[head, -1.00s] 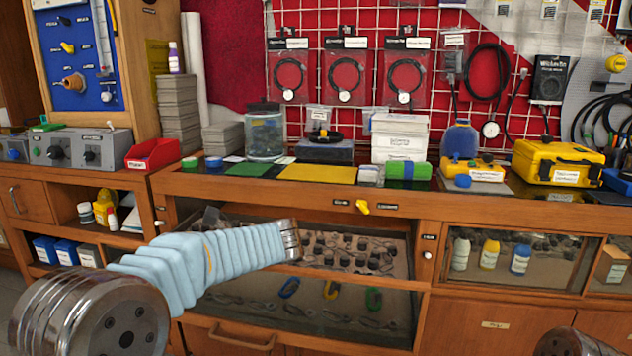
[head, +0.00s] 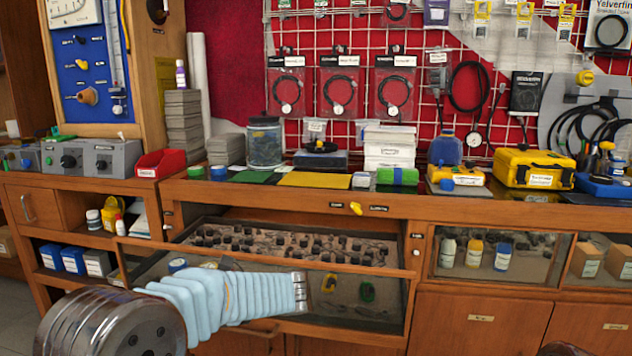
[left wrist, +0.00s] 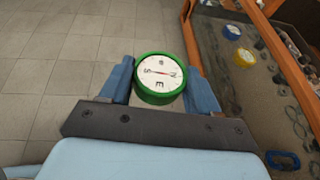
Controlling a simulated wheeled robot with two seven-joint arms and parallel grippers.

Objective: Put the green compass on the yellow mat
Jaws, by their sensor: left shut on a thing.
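The green compass (left wrist: 158,78) shows in the left wrist view, its white dial facing the camera. My left gripper (left wrist: 162,88) is shut on it, a blue finger at each side, and holds it above floor tiles. In the head view my left arm crosses the lower left; the gripper and compass cannot be made out there. The yellow mat (head: 315,181) lies flat on the bench top in the head view, with its surface clear. My right gripper is not in view.
A glass-fronted case (head: 380,318) below the bench top holds small dark parts and carabiners. A blue compass (left wrist: 234,32) and a yellow one (left wrist: 243,56) lie in it.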

